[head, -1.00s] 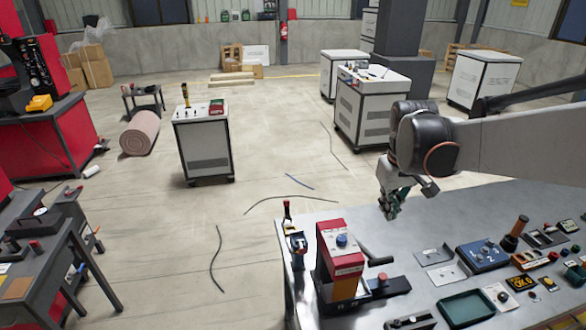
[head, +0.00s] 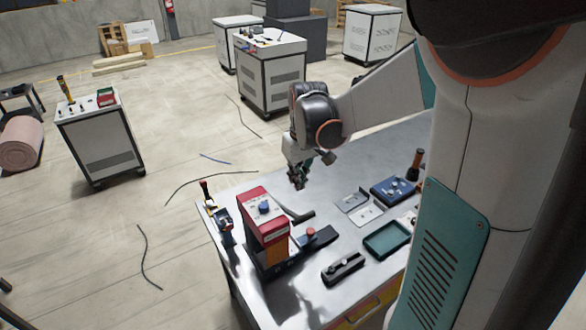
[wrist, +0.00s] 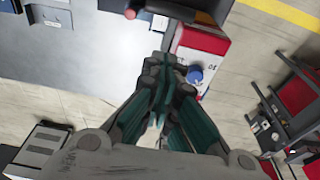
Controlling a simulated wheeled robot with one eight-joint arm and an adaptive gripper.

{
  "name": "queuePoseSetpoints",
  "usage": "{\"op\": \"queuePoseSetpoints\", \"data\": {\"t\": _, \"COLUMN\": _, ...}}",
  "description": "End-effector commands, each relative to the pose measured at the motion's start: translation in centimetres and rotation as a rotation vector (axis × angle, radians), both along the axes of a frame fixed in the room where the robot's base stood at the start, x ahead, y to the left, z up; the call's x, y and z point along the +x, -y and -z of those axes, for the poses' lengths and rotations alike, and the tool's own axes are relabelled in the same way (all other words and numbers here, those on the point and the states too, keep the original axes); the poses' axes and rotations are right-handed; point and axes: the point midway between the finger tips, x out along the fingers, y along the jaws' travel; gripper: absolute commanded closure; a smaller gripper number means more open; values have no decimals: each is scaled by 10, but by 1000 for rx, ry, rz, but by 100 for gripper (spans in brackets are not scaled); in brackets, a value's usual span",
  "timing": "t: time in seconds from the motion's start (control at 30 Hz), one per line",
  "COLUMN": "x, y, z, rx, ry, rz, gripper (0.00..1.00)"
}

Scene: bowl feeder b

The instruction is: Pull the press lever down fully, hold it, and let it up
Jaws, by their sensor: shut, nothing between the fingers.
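The press (head: 263,212) is a red-topped block with a blue knob, standing near the left end of the metal bench. A dark bar that looks like its lever (head: 303,216) sticks out to the right of it. In the wrist view the press (wrist: 203,42) is at the upper right, and a dark bar crosses the top edge. My gripper (head: 298,182) is above the bench, behind the bar and to the right of the press, with its fingers together and empty. In the wrist view my gripper (wrist: 165,68) points toward the press. I see no clear contact with the bar.
A red knob (head: 311,232) sits on the press's base. A dark block (head: 343,268), a green tray (head: 387,239) and a blue box (head: 394,190) lie on the bench to the right. A small blue tool (head: 224,226) stands left of the press.

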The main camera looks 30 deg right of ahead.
Motion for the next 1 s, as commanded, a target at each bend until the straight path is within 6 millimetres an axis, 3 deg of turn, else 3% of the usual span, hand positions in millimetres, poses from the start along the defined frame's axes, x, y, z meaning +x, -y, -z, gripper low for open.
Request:
{"op": "queuePoseSetpoints", "data": {"t": 0.23, "x": 8, "y": 0, "z": 49, "rx": 0, "ry": 0, "rz": 0, "gripper": 100}}
{"op": "queuePoseSetpoints", "data": {"t": 0.4, "x": -9, "y": 0, "z": 66, "rx": 0, "ry": 0, "rz": 1, "gripper": 100}}
{"op": "queuePoseSetpoints", "data": {"t": 1.0, "x": -17, "y": 1, "z": 77, "rx": 0, "ry": 2, "rz": 0, "gripper": 100}}
